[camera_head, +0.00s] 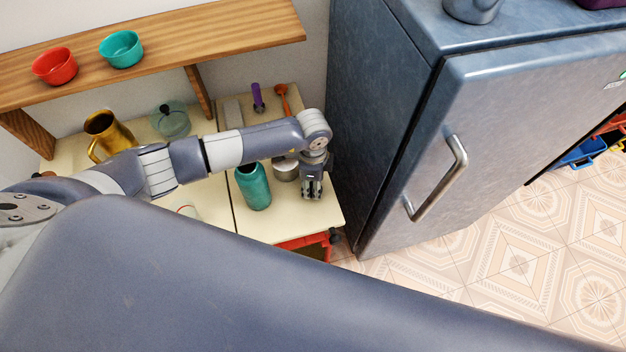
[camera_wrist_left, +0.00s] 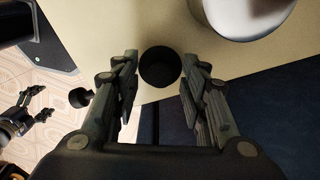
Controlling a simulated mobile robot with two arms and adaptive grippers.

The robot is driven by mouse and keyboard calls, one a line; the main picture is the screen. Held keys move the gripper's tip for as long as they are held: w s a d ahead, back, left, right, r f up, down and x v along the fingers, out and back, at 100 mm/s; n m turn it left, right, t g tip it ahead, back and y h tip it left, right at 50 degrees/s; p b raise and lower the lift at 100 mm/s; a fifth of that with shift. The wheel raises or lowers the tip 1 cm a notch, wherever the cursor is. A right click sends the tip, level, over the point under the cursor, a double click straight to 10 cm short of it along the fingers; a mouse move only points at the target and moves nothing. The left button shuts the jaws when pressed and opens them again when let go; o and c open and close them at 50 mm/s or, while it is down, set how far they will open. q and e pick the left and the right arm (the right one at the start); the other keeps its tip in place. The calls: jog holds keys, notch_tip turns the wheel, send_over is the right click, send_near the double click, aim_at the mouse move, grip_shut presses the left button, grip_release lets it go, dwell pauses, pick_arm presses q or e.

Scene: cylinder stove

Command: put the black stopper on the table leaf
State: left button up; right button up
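A round black stopper (camera_wrist_left: 160,67) shows in the left wrist view near the edge of the cream table top. My left gripper (camera_wrist_left: 159,85) is open, with one finger on each side of the stopper; I cannot tell whether they touch it. In the head view my left gripper (camera_head: 312,190) points down over the right part of the cream table (camera_head: 235,226), and the stopper is hidden there. My right gripper (camera_wrist_left: 36,106) shows at the left of the left wrist view, open and empty, over the tiled floor.
A teal bottle (camera_head: 253,187) and a metal pot (camera_head: 285,170) stand left of the left gripper. A black knob (camera_head: 335,237) sticks out by the table's front corner. The blue-grey fridge (camera_head: 385,120) stands close on the right. A brass jug (camera_head: 108,133) stands further left.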

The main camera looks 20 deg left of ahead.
aim_at(312, 186)
pick_arm(q)
jog(key=shift+r, duration=0.45)
notch_tip(312, 186, up, 11)
jog(key=b, duration=0.2)
jog(key=shift+r, duration=0.2)
jog(key=shift+s, duration=0.1)
